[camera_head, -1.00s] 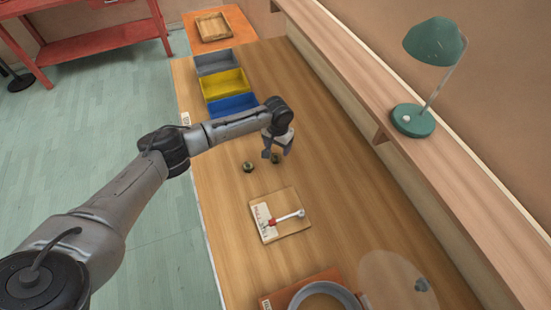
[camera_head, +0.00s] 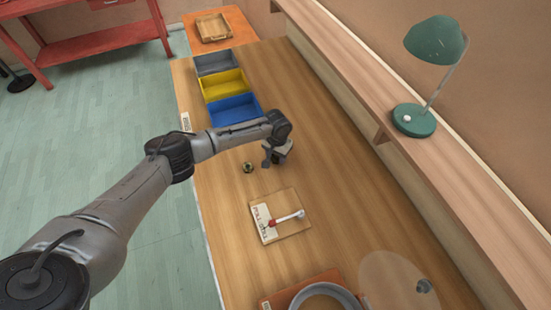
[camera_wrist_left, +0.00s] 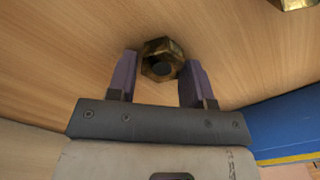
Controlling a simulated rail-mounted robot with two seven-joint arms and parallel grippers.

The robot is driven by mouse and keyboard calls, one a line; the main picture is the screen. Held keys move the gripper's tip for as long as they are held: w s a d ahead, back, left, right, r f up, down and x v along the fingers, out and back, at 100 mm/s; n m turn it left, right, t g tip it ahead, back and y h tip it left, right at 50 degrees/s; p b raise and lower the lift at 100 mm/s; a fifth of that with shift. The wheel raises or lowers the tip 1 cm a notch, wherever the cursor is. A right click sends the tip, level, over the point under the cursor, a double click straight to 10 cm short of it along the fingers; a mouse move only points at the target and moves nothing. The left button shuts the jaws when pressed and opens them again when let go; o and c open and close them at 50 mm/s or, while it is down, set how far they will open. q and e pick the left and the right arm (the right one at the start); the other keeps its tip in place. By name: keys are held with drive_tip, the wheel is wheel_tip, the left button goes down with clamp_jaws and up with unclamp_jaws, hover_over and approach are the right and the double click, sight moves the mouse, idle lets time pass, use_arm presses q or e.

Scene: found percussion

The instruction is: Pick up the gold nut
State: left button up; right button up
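A gold hex nut (camera_wrist_left: 162,60) lies on the wooden workbench, between and slightly beyond the fingertips of my left gripper (camera_wrist_left: 160,68) in the left wrist view. The fingers stand apart on either side of it; I see no clear grip. In the head view, my left gripper (camera_head: 272,162) is low over the bench and hides this nut. A second nut (camera_head: 248,167) lies just left of the gripper; a gold nut also shows at the wrist view's top right corner (camera_wrist_left: 297,3). My right gripper is not in view.
Grey (camera_head: 214,63), yellow (camera_head: 240,93) and blue (camera_head: 252,113) bins line the bench's far left. A wooden board with a red and white lever (camera_head: 286,219) lies nearer. A round metal-rimmed object (camera_head: 325,290) is at the front. A green lamp (camera_head: 414,120) stands on the right ledge.

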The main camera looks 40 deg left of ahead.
use_arm(q)
drive_tip(key=c, duration=0.6)
drive_tip(key=shift+c, duration=0.2)
drive_tip(key=shift+r, duration=0.1)
